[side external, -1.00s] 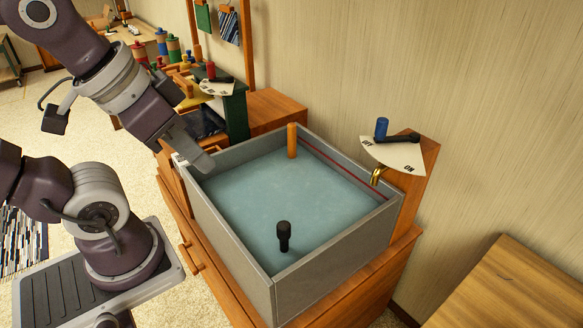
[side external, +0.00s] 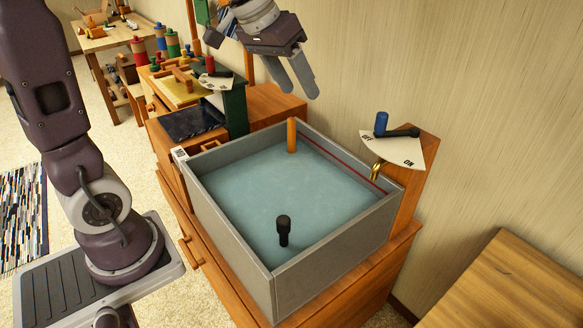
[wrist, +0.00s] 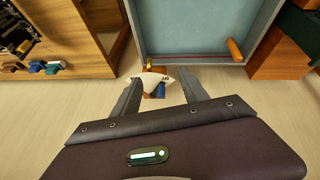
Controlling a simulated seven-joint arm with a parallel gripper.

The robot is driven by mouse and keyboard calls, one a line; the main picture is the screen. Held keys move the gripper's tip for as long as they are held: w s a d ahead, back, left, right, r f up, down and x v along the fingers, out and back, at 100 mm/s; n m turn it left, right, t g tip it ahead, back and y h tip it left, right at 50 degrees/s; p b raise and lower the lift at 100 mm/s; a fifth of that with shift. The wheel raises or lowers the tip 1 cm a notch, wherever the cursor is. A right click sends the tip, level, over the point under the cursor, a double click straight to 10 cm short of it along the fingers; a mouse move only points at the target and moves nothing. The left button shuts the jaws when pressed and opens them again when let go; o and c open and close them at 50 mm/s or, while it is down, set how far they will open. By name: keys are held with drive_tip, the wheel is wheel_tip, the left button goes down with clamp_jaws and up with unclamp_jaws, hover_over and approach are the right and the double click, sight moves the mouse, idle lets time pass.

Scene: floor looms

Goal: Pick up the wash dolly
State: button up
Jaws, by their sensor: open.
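An orange wooden post, which looks like the wash dolly (side external: 292,137), stands upright at the back corner of a grey basin (side external: 236,253) of bluish water. It also shows in the wrist view (wrist: 235,50), near the basin wall. My gripper (side external: 301,92) is open and empty, above and behind the post and apart from it. In the wrist view its two fingers (wrist: 160,77) are spread over the fan-shaped dial plate, with the post off to the upper right. The post's lower end is in the water.
A black knobbed peg (side external: 283,231) stands in the basin's front part. To the right is an ON/OFF plate (side external: 398,150) with a blue-knobbed lever (side external: 381,125) and a brass spout (side external: 377,171). A second dial with a red knob (side external: 211,68) stands behind left. The wall is close behind.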

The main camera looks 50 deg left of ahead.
drive_tip(key=w+a+f, duration=0.5)
drive_tip(key=w+a, duration=0.1)
drive_tip(key=w, duration=0.1)
drive_tip(key=n+y, duration=0.2)
drive_tip(key=y, duration=0.1)
hover_over(292, 132)
drive_tip(key=s, duration=0.2)
drive_tip(key=shift+g, duration=0.4)
drive_tip(key=f, duration=2)
drive_tip(key=shift+a+f, duration=0.15)
drive_tip(key=shift+a, duration=0.1)
drive_tip(key=x, duration=0.7)
drive_tip(key=shift+w+d+f, duration=0.1)
clamp_jaws()
